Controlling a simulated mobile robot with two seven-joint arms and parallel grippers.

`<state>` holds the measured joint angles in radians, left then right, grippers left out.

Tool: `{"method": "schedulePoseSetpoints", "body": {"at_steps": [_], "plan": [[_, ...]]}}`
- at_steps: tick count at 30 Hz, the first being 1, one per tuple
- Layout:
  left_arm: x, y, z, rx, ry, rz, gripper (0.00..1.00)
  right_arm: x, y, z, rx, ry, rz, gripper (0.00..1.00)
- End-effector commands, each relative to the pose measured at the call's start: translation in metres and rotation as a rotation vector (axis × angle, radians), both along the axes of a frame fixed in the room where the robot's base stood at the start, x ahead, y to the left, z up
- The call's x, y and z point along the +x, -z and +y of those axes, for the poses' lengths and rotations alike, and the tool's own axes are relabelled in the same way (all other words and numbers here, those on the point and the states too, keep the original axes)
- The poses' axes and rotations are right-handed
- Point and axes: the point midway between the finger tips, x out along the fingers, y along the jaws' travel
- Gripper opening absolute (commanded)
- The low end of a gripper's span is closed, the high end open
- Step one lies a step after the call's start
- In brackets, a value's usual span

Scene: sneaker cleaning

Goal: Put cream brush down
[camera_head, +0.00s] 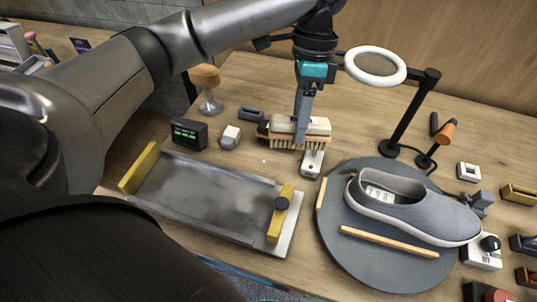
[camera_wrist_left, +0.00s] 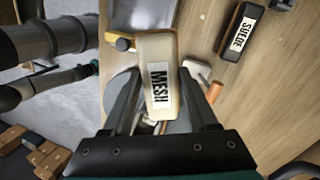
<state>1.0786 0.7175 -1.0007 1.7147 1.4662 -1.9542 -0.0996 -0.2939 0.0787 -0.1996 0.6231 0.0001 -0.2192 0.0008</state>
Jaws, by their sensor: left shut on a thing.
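The cream brush (camera_head: 316,126) has pale bristles facing down and hangs upright in the upper middle of the head view. My left gripper (camera_head: 301,113) comes down from above and is shut on it. In the left wrist view, the cream brush (camera_wrist_left: 160,45) shows its top with a MESH label, between the two fingers of my left gripper (camera_wrist_left: 160,95). Whether its bristles touch anything below cannot be told. My right gripper is not in view.
A dark brush labelled SUEDE (camera_wrist_left: 239,32) lies on the table nearby. A grey tray (camera_head: 195,228) with yellow ends is at front left. A grey shoe (camera_head: 415,208) sits on a round dark turntable (camera_head: 375,268). A ring lamp (camera_head: 375,66) stands at back right.

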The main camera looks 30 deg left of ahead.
Motion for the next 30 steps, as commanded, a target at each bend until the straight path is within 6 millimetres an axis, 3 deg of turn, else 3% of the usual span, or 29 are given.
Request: {"method": "schedulePoseSetpoints", "body": {"at_steps": [6, 14, 17, 30], "plan": [[0.007, -0.028, 0.052, 0.029, 0.218, -0.167, 0.15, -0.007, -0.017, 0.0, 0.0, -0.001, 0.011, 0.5], [0.01, -0.039, 0.076, 0.023, 0.307, -0.238, 0.15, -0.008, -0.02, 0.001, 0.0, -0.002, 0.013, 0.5], [0.01, -0.024, 0.077, 0.021, 0.313, -0.24, 0.15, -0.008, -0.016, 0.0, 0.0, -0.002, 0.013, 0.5], [0.01, 0.085, 0.077, 0.02, 0.312, -0.239, 0.15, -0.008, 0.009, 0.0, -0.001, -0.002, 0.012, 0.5]]}}
